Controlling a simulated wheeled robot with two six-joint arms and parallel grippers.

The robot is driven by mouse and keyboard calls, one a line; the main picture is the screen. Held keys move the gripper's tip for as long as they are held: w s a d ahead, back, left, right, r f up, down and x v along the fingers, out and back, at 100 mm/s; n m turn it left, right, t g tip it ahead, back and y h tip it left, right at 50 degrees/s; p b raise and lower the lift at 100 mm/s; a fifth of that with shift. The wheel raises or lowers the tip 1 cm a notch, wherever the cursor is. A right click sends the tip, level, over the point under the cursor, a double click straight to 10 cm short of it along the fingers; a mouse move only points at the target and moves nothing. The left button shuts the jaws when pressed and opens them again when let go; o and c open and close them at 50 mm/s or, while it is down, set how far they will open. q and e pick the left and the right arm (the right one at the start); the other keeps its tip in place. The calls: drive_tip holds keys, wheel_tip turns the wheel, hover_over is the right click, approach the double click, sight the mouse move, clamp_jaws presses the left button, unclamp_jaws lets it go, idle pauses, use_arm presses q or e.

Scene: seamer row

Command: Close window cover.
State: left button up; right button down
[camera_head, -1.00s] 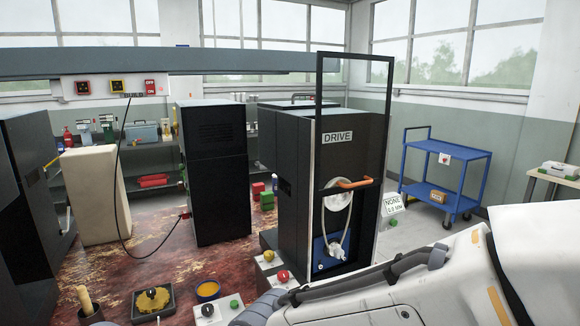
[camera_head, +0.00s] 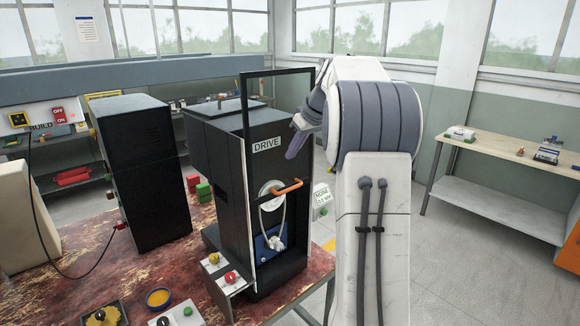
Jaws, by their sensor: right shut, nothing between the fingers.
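The window cover (camera_head: 278,73) is a black rectangular frame. It stands raised, its upper part above the top of the black DRIVE cabinet (camera_head: 220,170). Below it, the front opening shows a white wheel, an orange handle (camera_head: 286,187) and a blue plate (camera_head: 270,243). My right gripper (camera_head: 293,138) is dark grey and shut, with nothing between its fingers. It is at the upper right of the cabinet, close to the frame's right upright; I cannot tell if they touch. My left gripper is not in view.
Another black cabinet (camera_head: 140,170) stands to the left. A wooden-topped table (camera_head: 500,150) is at the right, with open floor before it.

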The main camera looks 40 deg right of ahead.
drive_tip(key=d+r, duration=0.1)
drive_tip(key=d, duration=0.2)
drive_tip(key=p, duration=0.4)
approach(292, 180)
drive_tip(key=a, duration=0.2)
drive_tip(key=w+a, duration=0.1)
drive_tip(key=a, duration=0.1)
drive_tip(key=shift+w+a+f, duration=0.1)
drive_tip(key=shift+a+f, duration=0.05)
drive_tip(key=shift+f, duration=0.15)
drive_tip(key=f, duration=0.4)
drive_tip(key=shift+s+f+p, duration=0.2)
drive_tip(key=shift+s+p, duration=0.2)
